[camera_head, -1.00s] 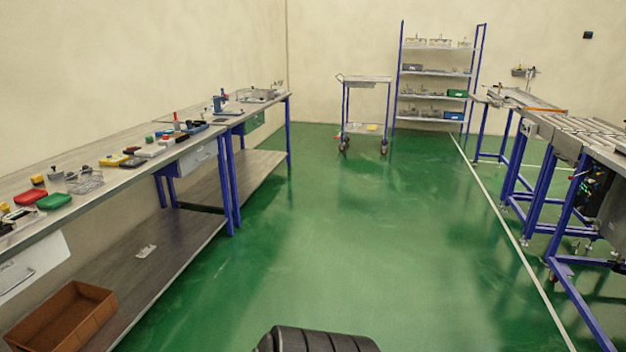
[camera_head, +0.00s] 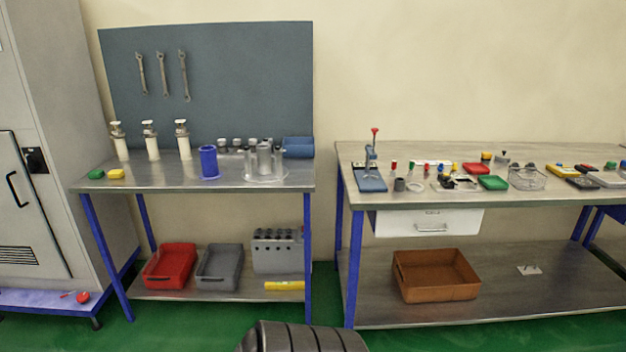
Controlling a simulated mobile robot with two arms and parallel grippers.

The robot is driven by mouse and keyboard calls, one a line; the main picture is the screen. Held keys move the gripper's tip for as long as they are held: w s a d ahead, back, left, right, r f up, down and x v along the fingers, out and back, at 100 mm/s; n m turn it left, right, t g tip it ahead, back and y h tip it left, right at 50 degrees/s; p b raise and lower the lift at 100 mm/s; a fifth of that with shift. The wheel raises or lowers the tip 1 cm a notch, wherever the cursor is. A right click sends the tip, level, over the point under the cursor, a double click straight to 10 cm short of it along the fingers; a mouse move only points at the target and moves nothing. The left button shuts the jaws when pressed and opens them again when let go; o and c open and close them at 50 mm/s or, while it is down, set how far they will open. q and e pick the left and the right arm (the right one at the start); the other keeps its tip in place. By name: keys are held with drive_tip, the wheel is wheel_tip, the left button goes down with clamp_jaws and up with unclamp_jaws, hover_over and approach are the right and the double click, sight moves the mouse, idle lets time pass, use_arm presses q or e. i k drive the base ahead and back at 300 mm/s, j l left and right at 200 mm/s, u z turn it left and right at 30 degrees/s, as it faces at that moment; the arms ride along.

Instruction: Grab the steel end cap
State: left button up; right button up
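I cannot single out the steel end cap at this distance. Grey steel cylinders (camera_head: 265,160) stand on a clear tray on the left metal table (camera_head: 225,178). Small metal-topped parts (camera_head: 228,145) stand in a row behind them. On the right workbench (camera_head: 420,157), a small dark grey cylinder (camera_head: 399,185) and a pale ring (camera_head: 415,187) lie near the blue press (camera_head: 370,175). Any of these could be or hide the cap. Neither of my grippers is in view.
A grey cabinet (camera_head: 60,110) stands at the left. Lower shelves hold a red bin (camera_head: 170,266), a grey bin (camera_head: 219,267) and a brown bin (camera_head: 436,276). A narrow gap separates the two tables. Green floor (camera_head: 215,335) shows in front.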

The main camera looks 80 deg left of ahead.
sight(400, 182)
drive_tip(key=u, duration=2.5)
drive_tip(key=i+l+u, duration=0.15)
drive_tip(key=u, duration=0.2)
drive_tip(key=i+l+u, duration=0.15)
drive_tip(key=l+u, duration=0.55)
drive_tip(key=i+l, duration=0.05)
